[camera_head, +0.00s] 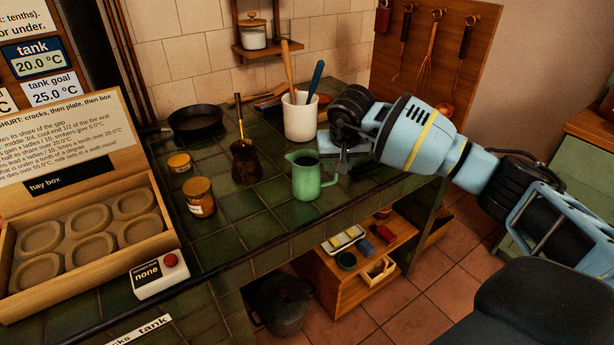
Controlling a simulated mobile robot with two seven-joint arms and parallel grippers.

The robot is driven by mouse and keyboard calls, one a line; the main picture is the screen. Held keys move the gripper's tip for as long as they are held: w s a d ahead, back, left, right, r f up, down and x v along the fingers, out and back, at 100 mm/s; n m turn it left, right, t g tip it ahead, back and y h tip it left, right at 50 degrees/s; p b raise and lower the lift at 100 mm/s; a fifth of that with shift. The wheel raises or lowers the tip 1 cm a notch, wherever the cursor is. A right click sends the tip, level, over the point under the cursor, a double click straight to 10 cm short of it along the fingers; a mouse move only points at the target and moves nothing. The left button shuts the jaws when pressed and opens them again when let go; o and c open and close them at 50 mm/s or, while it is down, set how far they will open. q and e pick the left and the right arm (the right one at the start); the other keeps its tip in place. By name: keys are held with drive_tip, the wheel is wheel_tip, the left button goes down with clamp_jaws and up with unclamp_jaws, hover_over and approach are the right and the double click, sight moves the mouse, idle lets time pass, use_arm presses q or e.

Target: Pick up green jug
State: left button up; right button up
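The green jug (306,178) stands upright on the dark green tiled top, near its front edge. Its spout faces left and its handle (333,172) faces right. My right gripper (342,160) comes in from the right, with its fingertips close to the jug's handle. From this view I cannot tell whether the fingers touch or surround the handle, or how far apart they are. My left gripper is not in view.
A white crock (300,117) with utensils stands behind the jug. A dark pot (246,161), an amber jar (199,197), a smaller jar (180,163) and a black pan (195,120) stand to the left. The hay box (98,275) fills the left side.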

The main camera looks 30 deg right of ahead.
sight(335, 174)
drive_tip(key=shift+x, duration=3)
clamp_jaws()
drive_tip(key=shift+a+f, duration=0.1)
